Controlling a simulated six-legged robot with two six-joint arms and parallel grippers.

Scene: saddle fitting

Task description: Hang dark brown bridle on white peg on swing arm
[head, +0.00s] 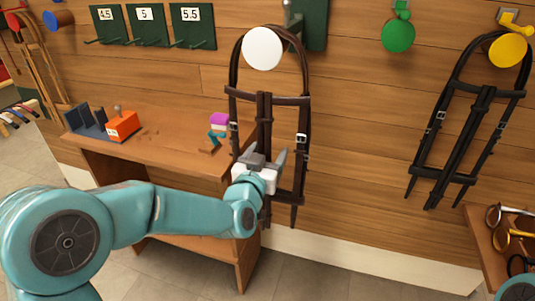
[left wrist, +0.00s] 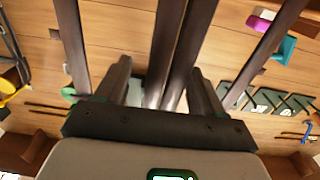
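The dark brown bridle (head: 302,150) hangs upright in the head view, its top loop arching over and behind the round face of the white peg (head: 263,48). The loop appears to rest on the peg, but the contact is hidden behind the face. My left gripper (head: 268,158) is in front of the bridle's lower straps, fingers pointing up and spread apart. In the left wrist view the fingers (left wrist: 160,85) are wide apart, with the bridle's middle straps (left wrist: 175,45) showing beyond and between them, not clamped. My right gripper is not in view.
A black bridle (head: 480,110) hangs from a yellow peg (head: 507,50) at right. A green peg (head: 398,36) is bare. A wooden bench (head: 170,150) at left holds an orange box (head: 122,126) and small items. Numbered green racks (head: 146,28) are on the wall.

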